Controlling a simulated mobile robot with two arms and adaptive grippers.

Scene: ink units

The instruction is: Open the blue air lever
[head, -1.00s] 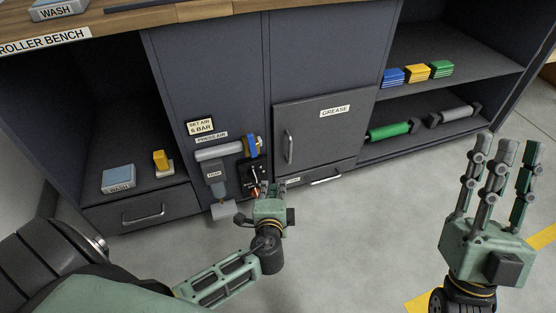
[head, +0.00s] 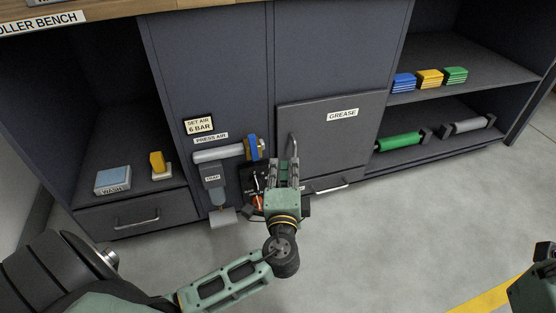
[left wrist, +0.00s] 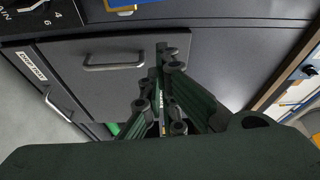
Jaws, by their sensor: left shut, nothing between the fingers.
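The blue air lever (head: 253,147) sits at the right end of a grey pipe (head: 218,153) under the PRESS AIR label (head: 211,138). It stands upright, across the pipe. My left gripper (head: 284,163) is shut and empty, to the right of the lever and slightly lower, apart from it in the picture. It covers part of the black panel below the lever. In the left wrist view its dark fingers (left wrist: 164,95) are together, with nothing held. My right gripper (head: 540,275) shows only in part at the right edge; its fingers cannot be made out.
The GREASE door (head: 329,138) with its upright handle is close beside my left gripper. A grey trap unit (head: 213,178) hangs below the pipe. A drawer handle (head: 325,188) juts out below the door. The floor (head: 390,235) in front is clear.

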